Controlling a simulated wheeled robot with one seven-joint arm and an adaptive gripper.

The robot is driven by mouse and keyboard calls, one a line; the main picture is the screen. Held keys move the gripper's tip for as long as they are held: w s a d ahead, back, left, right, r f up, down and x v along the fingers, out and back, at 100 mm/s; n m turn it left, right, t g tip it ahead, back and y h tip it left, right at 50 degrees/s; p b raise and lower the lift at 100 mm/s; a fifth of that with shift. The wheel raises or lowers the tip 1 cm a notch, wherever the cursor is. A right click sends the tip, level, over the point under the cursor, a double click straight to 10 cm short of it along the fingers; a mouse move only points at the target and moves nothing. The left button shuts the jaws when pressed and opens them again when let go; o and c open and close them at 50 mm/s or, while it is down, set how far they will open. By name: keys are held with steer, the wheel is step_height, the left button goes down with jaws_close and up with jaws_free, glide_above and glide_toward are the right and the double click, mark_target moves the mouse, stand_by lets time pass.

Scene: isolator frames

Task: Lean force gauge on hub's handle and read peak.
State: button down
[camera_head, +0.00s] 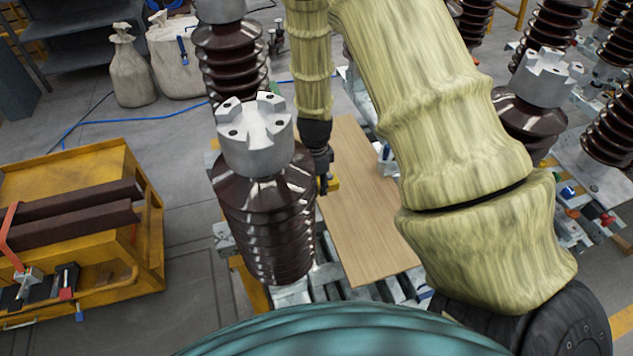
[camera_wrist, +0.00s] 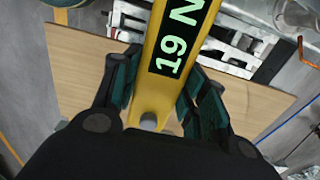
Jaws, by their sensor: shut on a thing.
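My gripper (camera_wrist: 155,95) is shut on the yellow force gauge (camera_wrist: 147,108), with a dark finger on each side of its body. The gauge's dark display (camera_wrist: 176,45) reads "19 N" in pale green. Its far end runs out of the top of the wrist view, so what it touches there is hidden. In the head view my gripper (camera_head: 322,178) is beside the brown ribbed insulator, and a bit of the yellow gauge (camera_head: 333,185) shows at it. I cannot make out the hub's handle. A rounded yellow-edged part (camera_wrist: 66,4) shows at the wrist view's top left; I cannot tell what it is.
A wooden board (camera_head: 362,225) lies below my gripper on a metal frame. A brown insulator (camera_head: 268,225) with a grey slotted cap stands close on the left. More insulators (camera_head: 528,115) stand at right. A yellow crate (camera_head: 140,245) is at left, with bare floor between.

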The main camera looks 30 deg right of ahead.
mark_target(329, 176)
stand_by(0.5)
steer(key=shift+s+d, duration=0.25)
steer(key=shift+d, duration=0.8)
steer(key=shift+s+d, duration=0.25)
steer(key=shift+d, duration=0.8)
steer(key=shift+r+p, duration=0.1)
steer(key=shift+p, duration=0.2)
steer(key=shift+r+p, duration=3.15)
steer(key=shift+r, duration=4.3)
steer(key=shift+f, duration=0.1)
